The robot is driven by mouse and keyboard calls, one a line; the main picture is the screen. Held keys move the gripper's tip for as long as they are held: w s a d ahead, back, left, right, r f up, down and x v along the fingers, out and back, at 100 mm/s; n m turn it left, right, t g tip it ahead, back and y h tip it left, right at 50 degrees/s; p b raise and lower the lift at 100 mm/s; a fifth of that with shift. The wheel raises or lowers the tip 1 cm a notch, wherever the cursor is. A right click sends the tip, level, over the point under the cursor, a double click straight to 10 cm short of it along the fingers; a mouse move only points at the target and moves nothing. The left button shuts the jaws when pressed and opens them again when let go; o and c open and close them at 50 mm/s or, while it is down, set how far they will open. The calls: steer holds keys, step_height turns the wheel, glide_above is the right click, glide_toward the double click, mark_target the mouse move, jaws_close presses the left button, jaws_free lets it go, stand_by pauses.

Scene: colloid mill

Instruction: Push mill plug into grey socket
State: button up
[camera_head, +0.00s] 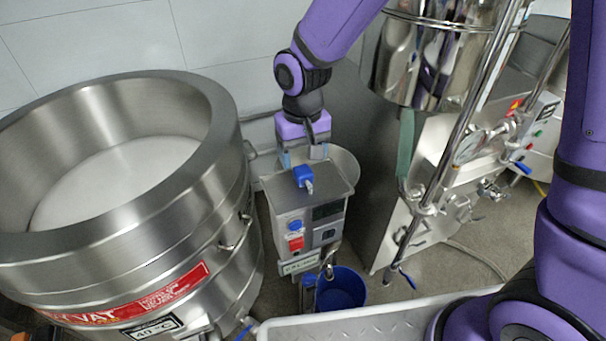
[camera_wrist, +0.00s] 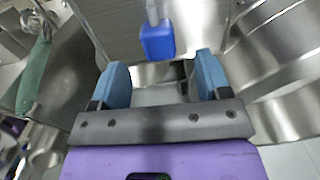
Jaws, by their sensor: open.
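The blue plug (camera_head: 303,175) with a pale grey end lies on or just above the steel top of the mill housing (camera_head: 285,197). It also shows in the wrist view (camera_wrist: 157,42), ahead of and between my fingertips. My gripper (camera_head: 303,156) is open behind the plug at the housing's back edge. In the wrist view, the blue fingers of my gripper (camera_wrist: 163,72) are spread wide with nothing between them. A small dark grey fitting (camera_head: 328,233), possibly the socket, sits on the housing's front face; I cannot confirm it.
A large steel vat (camera_head: 215,205) stands close on the left. A steel machine with a hopper (camera_head: 425,60), pipes and valves stands on the right. A blue bucket (camera_head: 341,290) stands below.

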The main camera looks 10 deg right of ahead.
mark_target(303, 170)
steer(key=shift+w+f, duration=0.15)
steer(key=shift+f, duration=2.4)
steer(key=c, duration=1)
